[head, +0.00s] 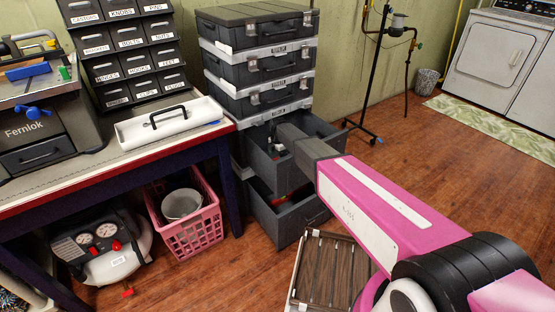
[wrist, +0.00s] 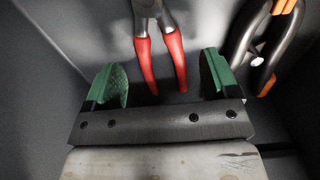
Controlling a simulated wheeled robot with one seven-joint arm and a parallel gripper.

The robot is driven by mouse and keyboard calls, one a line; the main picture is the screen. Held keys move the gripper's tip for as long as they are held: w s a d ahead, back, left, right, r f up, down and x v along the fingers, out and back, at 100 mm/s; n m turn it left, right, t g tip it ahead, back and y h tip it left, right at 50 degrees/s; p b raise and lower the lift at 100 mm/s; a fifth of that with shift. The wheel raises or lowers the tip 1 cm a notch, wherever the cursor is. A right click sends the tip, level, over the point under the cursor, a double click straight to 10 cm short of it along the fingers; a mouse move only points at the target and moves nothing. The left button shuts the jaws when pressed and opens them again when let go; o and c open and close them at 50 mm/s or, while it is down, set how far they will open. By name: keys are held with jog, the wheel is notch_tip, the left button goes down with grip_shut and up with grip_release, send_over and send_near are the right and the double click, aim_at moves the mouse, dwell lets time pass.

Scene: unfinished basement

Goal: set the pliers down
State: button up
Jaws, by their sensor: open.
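Pliers with red handles (wrist: 160,62) lie on the dark grey floor of a drawer in the wrist view. Their handle ends point toward my gripper (wrist: 165,80), whose green-padded fingers are spread on either side, apart from the handles. My gripper is open and holds nothing. The jaws of the pliers run out of the top of the picture. In the head view my arm reaches into an open drawer (head: 318,138) of the dark tool stack, and the arm and the drawer walls mostly hide the gripper there.
Another tool with black and orange handles (wrist: 265,45) lies to the right in the drawer. A lower drawer (head: 290,222) is also open. A workbench (head: 110,160) with a pink crate (head: 190,235) under it stands left. The floor to the right is mostly clear.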

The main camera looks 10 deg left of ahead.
notch_tip(320, 180, up, 10)
dwell(0.4)
jog(key=shift+r, duration=0.1)
dwell(1.0)
